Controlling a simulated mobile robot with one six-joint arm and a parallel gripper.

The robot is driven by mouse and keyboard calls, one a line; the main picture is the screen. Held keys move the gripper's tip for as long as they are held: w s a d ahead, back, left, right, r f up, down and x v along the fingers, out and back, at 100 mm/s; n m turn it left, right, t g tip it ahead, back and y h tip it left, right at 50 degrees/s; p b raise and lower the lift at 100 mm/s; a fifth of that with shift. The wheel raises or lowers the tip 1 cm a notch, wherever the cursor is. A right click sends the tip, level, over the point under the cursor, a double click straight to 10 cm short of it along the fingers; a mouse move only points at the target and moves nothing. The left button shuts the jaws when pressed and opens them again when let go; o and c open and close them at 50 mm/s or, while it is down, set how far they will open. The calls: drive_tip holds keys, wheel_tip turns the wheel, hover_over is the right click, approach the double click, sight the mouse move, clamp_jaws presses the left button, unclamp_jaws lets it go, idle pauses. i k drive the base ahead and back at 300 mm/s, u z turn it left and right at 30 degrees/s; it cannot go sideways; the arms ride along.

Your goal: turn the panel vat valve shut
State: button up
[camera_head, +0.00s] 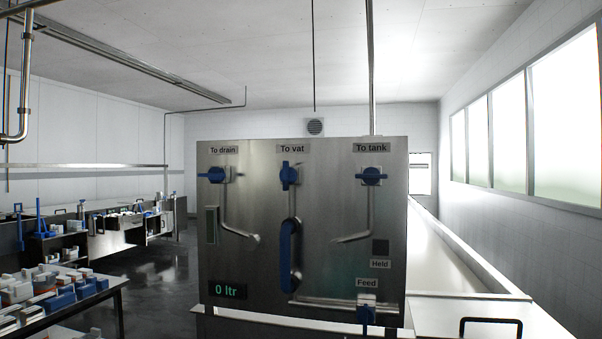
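A steel panel (320,210) stands upright straight ahead. The vat valve (290,175), under the label "To vat", has a blue handle that stands vertical, in line with its pipe. The drain valve (215,175), at the left, has its blue handle lying horizontal. The tank valve (372,176), at the right, also has its blue handle lying horizontal. My gripper is not in view.
A blue-handled feed valve (366,312) is at the panel's bottom right. The display (226,290) reads "0 ltr". Loaded tables (100,288) stand at left, with bare floor (150,290) beside them.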

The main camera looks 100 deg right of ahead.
sight(288, 175)
drive_tip(key=k, duration=1.15)
drive_tip(key=z, duration=0.15)
